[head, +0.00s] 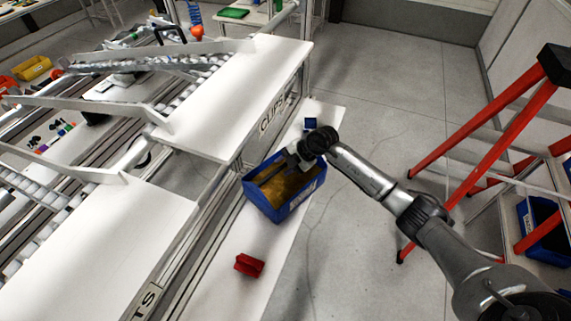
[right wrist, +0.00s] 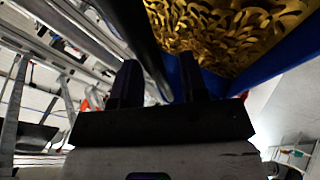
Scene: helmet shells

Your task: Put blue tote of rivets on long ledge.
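The blue tote (head: 258,198) stands upright on a long, narrow white ledge (head: 215,285) beside the conveyor frame. It holds loose brass-coloured pieces, which fill the upper right of the right wrist view, with the tote's blue wall (right wrist: 262,72) beside them. My right gripper (head: 285,163) is at the tote's far rim, reaching in from the right. In the right wrist view its two fingers (right wrist: 158,80) are apart, with a dark edge of the tote running between them. There is a visible gap beside that edge. My left gripper is in neither view.
A higher white shelf labelled CLIPS (head: 240,95) stands left of the tote. A red stepladder (head: 500,150) is at right. Floor between is clear.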

